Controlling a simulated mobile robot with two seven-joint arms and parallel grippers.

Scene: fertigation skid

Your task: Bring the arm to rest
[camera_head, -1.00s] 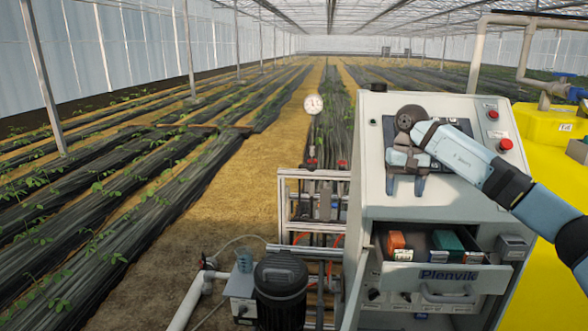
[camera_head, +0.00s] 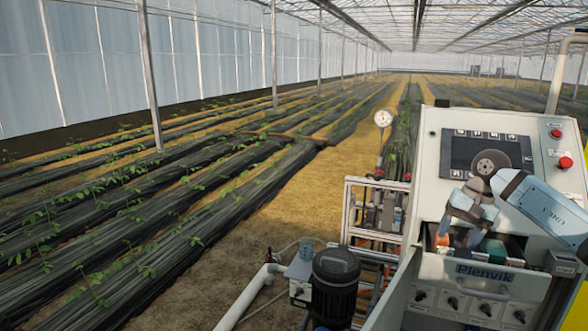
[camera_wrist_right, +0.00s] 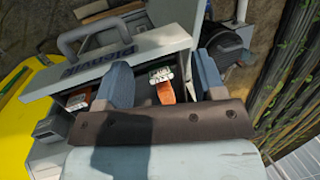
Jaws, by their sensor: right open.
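My right gripper (camera_head: 461,226) is in front of the control cabinet (camera_head: 432,180), over the open drawer (camera_head: 485,273) marked Plenvik. Its two fingers are apart with nothing seen between them. In the right wrist view the gripper (camera_wrist_right: 162,78) also shows open. An orange item (camera_wrist_right: 164,90) with a pale label appears in the drawer beyond the fingers. A green item (camera_head: 492,247) is also in the drawer, partly hidden by the gripper. My left gripper is not in view.
The cabinet has a dark screen (camera_head: 462,150) and red buttons (camera_head: 565,162). A black motor-like unit (camera_head: 335,280), a white pipe (camera_head: 245,300) and a metal frame (camera_head: 352,205) stand left of it. Open sandy ground (camera_head: 305,205) lies beyond.

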